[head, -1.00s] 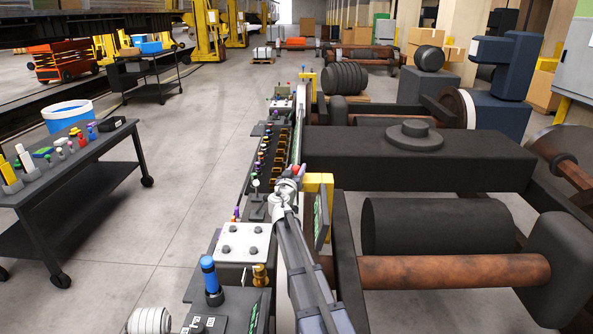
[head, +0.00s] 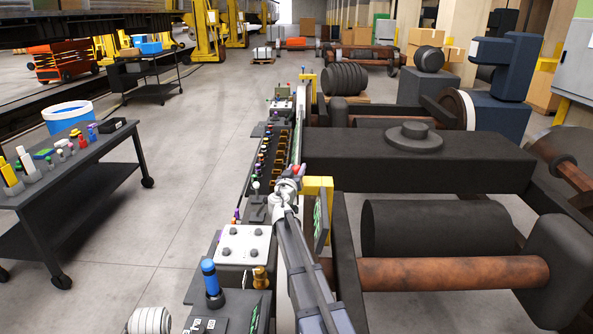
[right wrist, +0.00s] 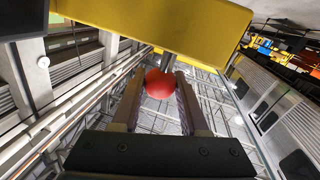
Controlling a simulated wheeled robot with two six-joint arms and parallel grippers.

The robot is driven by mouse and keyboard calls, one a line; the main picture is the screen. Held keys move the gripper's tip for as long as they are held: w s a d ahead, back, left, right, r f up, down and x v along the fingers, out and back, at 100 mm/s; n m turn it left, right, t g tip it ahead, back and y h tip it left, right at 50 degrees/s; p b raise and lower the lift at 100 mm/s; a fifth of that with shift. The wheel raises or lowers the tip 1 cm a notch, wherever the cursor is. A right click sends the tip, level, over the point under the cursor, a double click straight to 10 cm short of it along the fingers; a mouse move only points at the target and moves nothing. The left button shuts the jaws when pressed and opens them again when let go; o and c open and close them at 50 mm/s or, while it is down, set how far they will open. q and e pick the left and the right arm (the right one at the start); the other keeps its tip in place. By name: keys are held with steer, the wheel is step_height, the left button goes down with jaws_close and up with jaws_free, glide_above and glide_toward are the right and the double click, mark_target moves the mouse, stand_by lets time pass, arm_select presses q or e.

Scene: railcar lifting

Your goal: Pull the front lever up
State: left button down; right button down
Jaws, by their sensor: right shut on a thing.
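The lever's round red knob (right wrist: 160,84) sits between the two fingers of my right gripper (right wrist: 161,98) in the right wrist view. A short dark stem runs from the knob toward a yellow block (right wrist: 170,28). In the head view the red knob (head: 295,170) shows small at the tip of my right gripper (head: 294,178), beside the yellow block (head: 317,188). My right gripper is shut on the knob. The lever's base is hidden by my gripper and arm. My left gripper is not in view.
A long console of switches (head: 262,170) runs along the left of the heavy dark railcar frame (head: 420,165). A dark cart (head: 95,180) with small coloured items stands at the left. The floor between cart and console is clear.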

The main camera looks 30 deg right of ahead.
step_height(320, 180, up, 3)
steer(key=shift+r+p, duration=0.1)
steer(key=shift+p, duration=1)
steer(key=shift+w+f, duration=0.1)
steer(key=shift+f, duration=0.1)
steer(key=shift+c, duration=2.2)
jaws_free()
steer(key=v, duration=0.8)
